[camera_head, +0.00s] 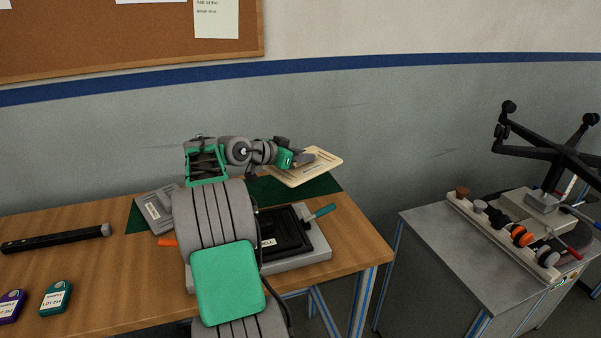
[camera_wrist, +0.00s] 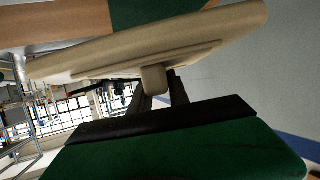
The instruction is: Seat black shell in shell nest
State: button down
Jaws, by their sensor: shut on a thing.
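My gripper (camera_head: 301,159) is shut on a cream panel (camera_head: 318,168), held tilted above the back right of the bench. The wrist view shows the panel (camera_wrist: 190,45) close up, with the dark fingers at a block on its face. A black rectangular shape (camera_head: 292,236) with a raised rim, apparently the black shell, lies in a grey base (camera_head: 318,254), apparently the shell nest. A label ending in "ELL" shows there. My arm hides their left part, and I cannot tell whether the black piece is fully down.
A teal-handled tool (camera_head: 322,211) lies at the nest's right edge. A green mat (camera_head: 320,185) and a grey fixture (camera_head: 156,211) are at the back. A black bar (camera_head: 55,239) and two sample tags (camera_head: 56,298) lie left. A grey side bench (camera_head: 455,250) stands right, across a gap.

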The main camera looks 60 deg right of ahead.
aim_at(268, 172)
jog(key=d+f, duration=0.1)
jog(key=w+d+f, duration=0.1)
jog(key=f, duration=0.1)
jog(key=w+d+f, duration=0.1)
jog(key=d+f, duration=0.1)
jog(key=shift+w+f, duration=0.15)
jog(key=shift+f, duration=1.9)
jog(key=c, duration=1.3)
grip_release()
jog(key=shift+o, duration=0.2)
jog(key=shift+p, duration=0.3)
jog(key=shift+w+a+r, duration=0.15)
jog(key=shift+r, duration=0.05)
jog(key=v, duration=1.1)
jog(key=shift+a+r+b, duration=0.25)
jog(key=shift+a+b, duration=0.05)
jog(key=shift+b, duration=0.1)
jog(key=shift+r, duration=0.1)
